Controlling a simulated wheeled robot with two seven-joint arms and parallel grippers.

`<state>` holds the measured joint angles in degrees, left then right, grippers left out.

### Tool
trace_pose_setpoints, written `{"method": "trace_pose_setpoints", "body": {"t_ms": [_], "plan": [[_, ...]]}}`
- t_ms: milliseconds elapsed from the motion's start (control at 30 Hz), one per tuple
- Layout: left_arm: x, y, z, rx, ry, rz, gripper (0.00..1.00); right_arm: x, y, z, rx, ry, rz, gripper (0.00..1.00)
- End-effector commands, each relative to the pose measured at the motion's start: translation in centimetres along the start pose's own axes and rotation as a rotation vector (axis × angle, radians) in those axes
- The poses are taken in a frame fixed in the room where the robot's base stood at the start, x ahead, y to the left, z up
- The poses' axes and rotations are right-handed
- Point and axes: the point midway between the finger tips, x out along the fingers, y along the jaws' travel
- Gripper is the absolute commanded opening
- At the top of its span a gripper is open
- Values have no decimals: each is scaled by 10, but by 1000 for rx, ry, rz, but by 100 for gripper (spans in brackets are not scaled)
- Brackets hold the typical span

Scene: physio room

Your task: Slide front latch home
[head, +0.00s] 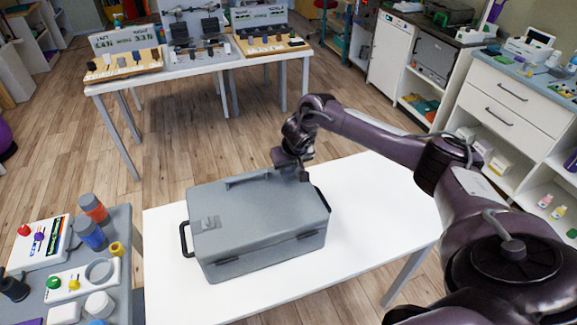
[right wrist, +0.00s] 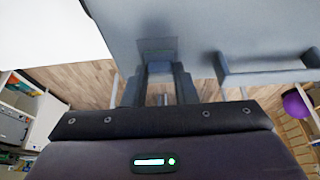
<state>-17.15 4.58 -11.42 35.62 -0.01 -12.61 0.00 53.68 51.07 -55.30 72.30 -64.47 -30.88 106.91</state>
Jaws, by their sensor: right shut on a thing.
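A grey case (head: 255,215) with its lid down sits on a white table (head: 365,215). A small latch plate (head: 208,222) shows at the left of its lid. My right gripper (head: 303,174) is at the far right edge of the case, partly hidden behind my wrist. In the right wrist view, the fingers of my right gripper (right wrist: 160,88) are close about a small grey-blue latch (right wrist: 158,67) on the case's edge (right wrist: 205,35). How far the latch has slid is not clear. My left gripper is out of view.
A grey side table (head: 120,270) with bottles and small devices stands at the left. The white table is clear right of the case.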

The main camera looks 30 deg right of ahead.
Motion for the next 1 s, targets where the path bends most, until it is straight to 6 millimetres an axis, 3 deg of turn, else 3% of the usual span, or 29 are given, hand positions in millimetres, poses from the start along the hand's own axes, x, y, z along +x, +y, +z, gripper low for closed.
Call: {"method": "trace_pose_setpoints", "body": {"t_ms": [300,600,633,733,800,1000], "plan": [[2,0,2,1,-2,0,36,9,0,-25,5,3,-1,0],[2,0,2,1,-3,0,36,10,0,-26,3,3,0,0],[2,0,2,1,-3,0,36,9,0,-26,3,3,0,28],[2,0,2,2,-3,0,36,10,0,-26,3,3,0,41],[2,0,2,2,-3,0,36,10,0,-26,2,2,0,47],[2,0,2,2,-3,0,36,10,0,-26,1,1,0,47]]}}
